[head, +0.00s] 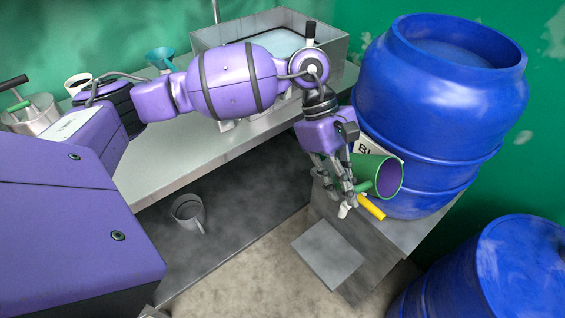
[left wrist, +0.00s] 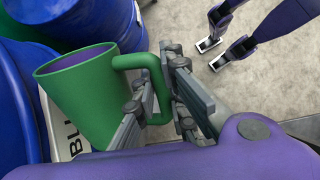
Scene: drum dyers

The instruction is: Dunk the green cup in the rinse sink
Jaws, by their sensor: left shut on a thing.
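The green cup (head: 366,172) is in front of the big blue drum, tilted, with its mouth towards the right in the head view. Its inside looks purple; I cannot tell if that is liquid or coating. My left gripper (head: 347,190) is shut on the cup's handle. In the left wrist view the green cup (left wrist: 82,98) has its handle (left wrist: 155,75) between the grey fingers. The rinse sink, a grey metal basin (head: 342,52) with pale water, stands on the counter at the back, partly hidden by my left arm. My right gripper does not show.
A blue drum (head: 430,120) with a partly hidden label stands beside the cup, and a yellow piece (head: 371,207) sticks out below. Another blue drum (head: 510,270) is at lower right. The counter (head: 180,172) holds a pot (head: 38,115) at left. A grey mug (head: 188,211) stands lower down.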

